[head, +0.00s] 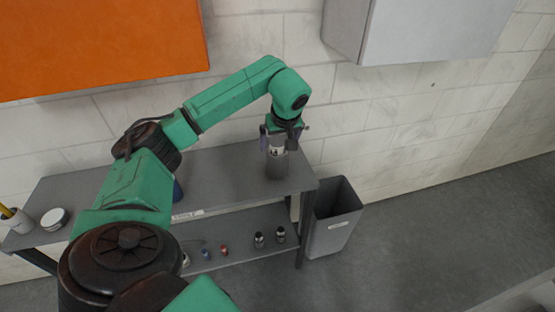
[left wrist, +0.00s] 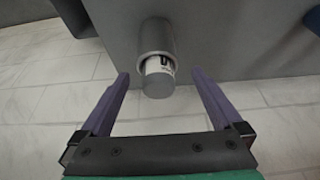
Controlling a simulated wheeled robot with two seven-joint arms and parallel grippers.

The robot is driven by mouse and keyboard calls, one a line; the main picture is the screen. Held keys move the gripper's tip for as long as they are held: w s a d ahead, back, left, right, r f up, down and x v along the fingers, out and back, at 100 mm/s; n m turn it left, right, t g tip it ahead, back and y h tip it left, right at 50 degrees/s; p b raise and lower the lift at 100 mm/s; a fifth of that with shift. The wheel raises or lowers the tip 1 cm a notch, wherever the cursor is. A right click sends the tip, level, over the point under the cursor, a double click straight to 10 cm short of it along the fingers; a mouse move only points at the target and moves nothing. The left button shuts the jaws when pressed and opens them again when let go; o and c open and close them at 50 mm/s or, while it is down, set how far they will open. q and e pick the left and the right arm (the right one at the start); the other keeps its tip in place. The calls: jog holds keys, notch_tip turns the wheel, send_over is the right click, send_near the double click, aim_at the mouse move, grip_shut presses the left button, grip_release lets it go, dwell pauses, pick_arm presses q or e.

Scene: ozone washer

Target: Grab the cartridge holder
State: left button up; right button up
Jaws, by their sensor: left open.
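The cartridge holder (head: 277,166) is a grey cylinder standing upright near the right end of the grey shelf top. A white cartridge with a grey end (left wrist: 158,80) sticks out of the holder, which shows in the left wrist view (left wrist: 155,36). My left gripper (head: 277,138) is above the holder, pointing down. Its two purple fingers are open, one on each side of the cartridge end, with a gap on both sides. My right gripper is not in view.
The grey shelf unit (head: 230,168) stands against a tiled wall, with several small items on its lower shelf. A grey bin (head: 334,222) stands right of it. An orange panel (head: 100,45) and a white wall cabinet (head: 425,28) hang above. The floor at right is clear.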

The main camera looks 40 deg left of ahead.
aim_at(277, 152)
pick_arm(q)
jog(key=x, duration=0.4)
jog(key=p+x, duration=0.1)
jog(key=x, duration=0.3)
jog(key=shift+w+d+r, duration=0.1)
jog(key=shift+w, duration=0.1)
jog(key=shift+r, duration=0.1)
jog(key=c, duration=1.3)
jog(key=shift+r, duration=0.1)
jog(key=shift+c, duration=0.2)
